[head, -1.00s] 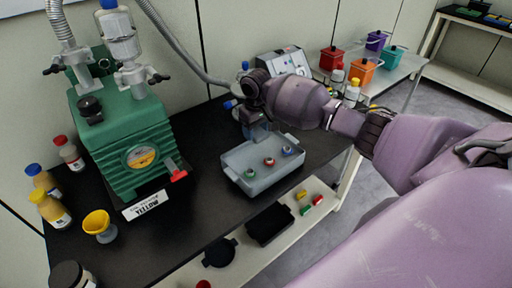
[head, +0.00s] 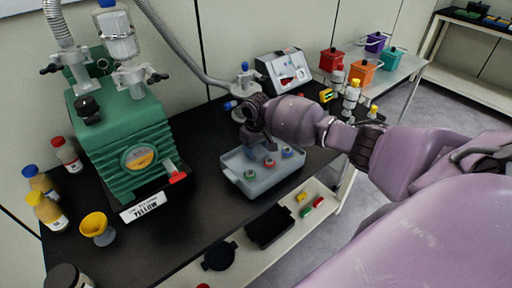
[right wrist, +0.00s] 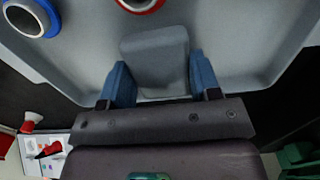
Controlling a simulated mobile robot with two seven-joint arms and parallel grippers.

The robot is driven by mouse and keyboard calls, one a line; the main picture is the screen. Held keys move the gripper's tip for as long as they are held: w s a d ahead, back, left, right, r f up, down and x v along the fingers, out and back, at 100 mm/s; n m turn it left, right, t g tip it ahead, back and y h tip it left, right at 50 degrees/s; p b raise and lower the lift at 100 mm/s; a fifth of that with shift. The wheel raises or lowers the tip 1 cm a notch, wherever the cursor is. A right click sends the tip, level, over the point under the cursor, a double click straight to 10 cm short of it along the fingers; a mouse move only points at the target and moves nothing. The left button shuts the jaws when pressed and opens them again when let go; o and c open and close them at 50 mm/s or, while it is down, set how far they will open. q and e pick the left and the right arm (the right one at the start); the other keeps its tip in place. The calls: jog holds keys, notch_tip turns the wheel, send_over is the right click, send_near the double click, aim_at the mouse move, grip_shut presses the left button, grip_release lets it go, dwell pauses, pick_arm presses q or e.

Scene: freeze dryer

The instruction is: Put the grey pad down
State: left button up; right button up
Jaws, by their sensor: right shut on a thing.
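My right gripper (head: 254,147) reaches down over the back part of the grey tray (head: 238,183). In the right wrist view its two blue fingers (right wrist: 160,80) are shut on the grey pad (right wrist: 155,58), one at each side. The pad lies over the tray's inside, near its wall; I cannot tell whether it touches the tray floor. The tray holds small ringed vials: a green one (head: 250,174), a red one (head: 269,162) and a blue one (head: 287,153). My left gripper is not in view.
A green pump (head: 125,140) stands left of the tray, with a yellow funnel (head: 97,228) before it. A white instrument (head: 285,70) and bottles stand behind. Black trays (head: 269,227) lie on the lower shelf. The black bench top between pump and tray is clear.

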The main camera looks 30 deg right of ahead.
aim_at(256, 148)
jog(key=shift+f, duration=0.15)
jog(key=o, duration=0.9)
notch_tip(256, 148, up, 12)
jog(key=p, duration=0.1)
jog(key=shift+r, duration=0.2)
